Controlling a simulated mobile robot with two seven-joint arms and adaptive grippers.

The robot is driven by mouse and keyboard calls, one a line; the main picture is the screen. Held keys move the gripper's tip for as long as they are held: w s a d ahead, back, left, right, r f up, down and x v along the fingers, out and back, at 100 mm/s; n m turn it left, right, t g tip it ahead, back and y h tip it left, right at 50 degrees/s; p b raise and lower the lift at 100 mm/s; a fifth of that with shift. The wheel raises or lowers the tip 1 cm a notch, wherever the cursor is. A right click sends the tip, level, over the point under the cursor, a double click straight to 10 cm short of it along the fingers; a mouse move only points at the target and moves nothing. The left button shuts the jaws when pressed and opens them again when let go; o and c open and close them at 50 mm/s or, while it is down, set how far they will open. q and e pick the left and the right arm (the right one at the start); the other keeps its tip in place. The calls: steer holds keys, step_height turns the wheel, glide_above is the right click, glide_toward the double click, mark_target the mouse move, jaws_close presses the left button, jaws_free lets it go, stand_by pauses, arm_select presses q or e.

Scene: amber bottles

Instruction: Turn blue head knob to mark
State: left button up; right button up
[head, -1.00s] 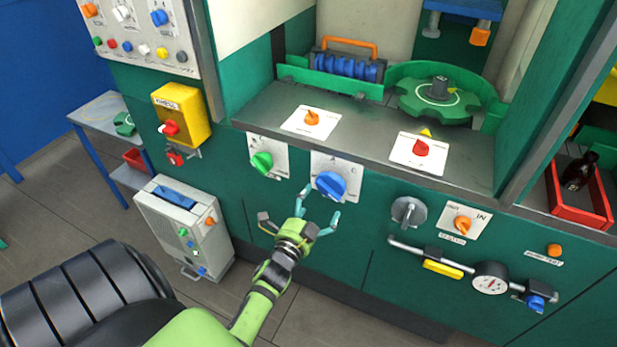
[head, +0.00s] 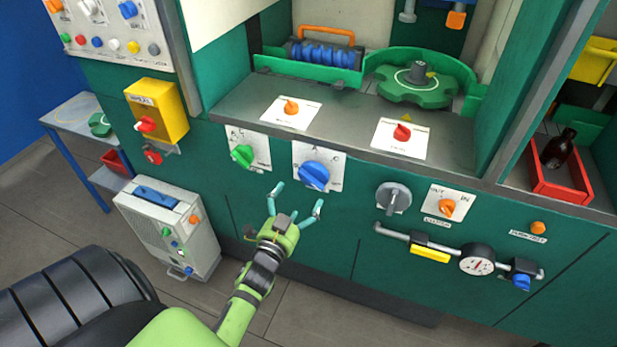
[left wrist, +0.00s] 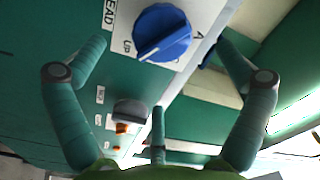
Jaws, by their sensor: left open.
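The blue head knob (head: 313,175) sits on a white plate (head: 333,158) on the green front panel. In the left wrist view the blue knob (left wrist: 162,32) shows large at the top, with a pale line on its face and the letters "EAD" and "UP" on the plate beside it. My left gripper (head: 298,198) is open and empty, just below and left of the knob in the head view. In the left wrist view its fingers (left wrist: 158,52) spread to both sides of the knob, apart from it. My right gripper is not in view.
A green knob (head: 242,155) is left of the blue one; a grey knob (head: 393,198) is to the right. Below right run a pipe with a yellow handle (head: 430,254) and a gauge (head: 477,262). A grey box (head: 168,232) stands on the floor at left.

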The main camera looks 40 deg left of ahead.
mark_target(310, 184)
arm_select(q)
steer(key=w+n, duration=0.1)
steer(key=n, duration=0.1)
steer(key=w+n+b, duration=0.1)
steer(key=n, duration=0.2)
steer(key=w+n, duration=0.1)
steer(key=n, duration=0.2)
steer(key=shift+a+b, duration=0.1)
steer(key=shift+b, duration=0.25)
steer(key=shift+w+a, duration=0.1)
steer(key=shift+w, duration=0.1)
steer(key=x, duration=0.6)
steer(key=shift+w+a+p, duration=0.1)
steer(key=shift+w+p, duration=0.15)
steer(key=shift+p, duration=0.15)
steer(key=shift+s, duration=0.1)
steer(key=c, duration=1.1)
